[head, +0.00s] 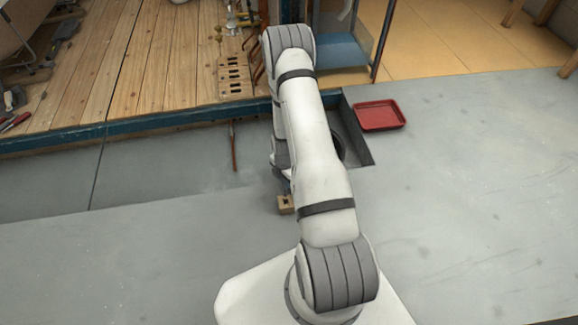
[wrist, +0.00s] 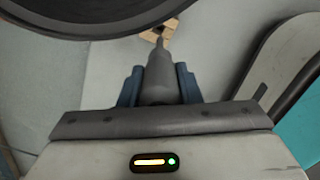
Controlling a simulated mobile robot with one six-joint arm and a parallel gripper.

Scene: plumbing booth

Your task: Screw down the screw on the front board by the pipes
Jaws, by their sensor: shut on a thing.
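My gripper (wrist: 160,88) is shut on a grey driver-like tool (wrist: 158,72), with a blue finger on each side of it. The tool's thin tip points at a small wooden board (wrist: 150,27) at the top of the wrist view. I cannot tell whether the tip touches it. A small wooden block (head: 286,204) shows on the grey floor just below my arm's end in the head view. No screw can be made out in either view. My arm hides the gripper and tool in the head view.
A thin copper-coloured pipe (head: 234,148) lies left of my arm. A red tray (head: 379,115) lies to the right, beside a recess in the floor. A holed wooden board (head: 234,76) stands on the plank deck (head: 150,60). The grey floor (head: 480,200) at right is clear.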

